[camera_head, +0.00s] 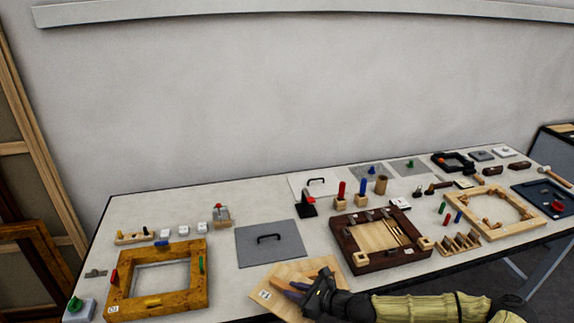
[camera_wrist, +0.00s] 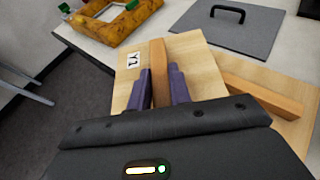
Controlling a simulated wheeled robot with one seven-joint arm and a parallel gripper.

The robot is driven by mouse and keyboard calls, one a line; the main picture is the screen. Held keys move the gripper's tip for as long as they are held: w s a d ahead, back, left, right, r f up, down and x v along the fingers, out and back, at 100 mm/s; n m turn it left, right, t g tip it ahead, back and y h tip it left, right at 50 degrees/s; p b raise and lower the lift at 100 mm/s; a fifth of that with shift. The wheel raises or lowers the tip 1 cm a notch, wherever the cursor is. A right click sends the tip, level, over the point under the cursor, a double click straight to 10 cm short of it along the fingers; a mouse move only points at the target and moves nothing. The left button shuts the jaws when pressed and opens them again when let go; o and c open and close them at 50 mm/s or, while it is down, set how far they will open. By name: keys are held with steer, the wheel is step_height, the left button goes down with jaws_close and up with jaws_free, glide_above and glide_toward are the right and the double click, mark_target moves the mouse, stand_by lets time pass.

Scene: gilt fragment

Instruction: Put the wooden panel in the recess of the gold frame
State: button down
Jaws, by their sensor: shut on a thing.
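The pale wooden panel (camera_head: 262,300) is at the front edge of the table, below the grey plate in the head view. I cannot tell whether the panel touches the table. The gold frame (camera_head: 165,251) lies flat to the left, its recess empty, with red, green and yellow pegs on its rim. Part of it shows in the wrist view (camera_wrist: 95,36).
A grey plate with a black handle (camera_head: 255,250) lies just behind the panel. A dark brown frame (camera_head: 345,240) and a light wooden frame (camera_head: 465,230) lie to the right. A green-knobbed block (camera_head: 80,311) is at the front left. Small blocks stand behind the gold frame.

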steer(key=w+d+r+m+t+h+b, duration=0.2)
steer(key=w+d+m+t+h, duration=0.1)
steer(key=w+d+m+h, duration=0.1)
steer(key=w+d+r+m+t+h+b, duration=0.2)
steer(key=w+d+r+m+t+h, duration=0.1)
steer(key=d+m+h, duration=0.4)
steer(key=shift+w+d+r+b, duration=0.25)
steer(key=shift+w+d+b, duration=0.15)
steer(key=shift+w+d, duration=0.6)
steer(key=shift+w+f, duration=0.1)
steer(key=shift+s, duration=0.25)
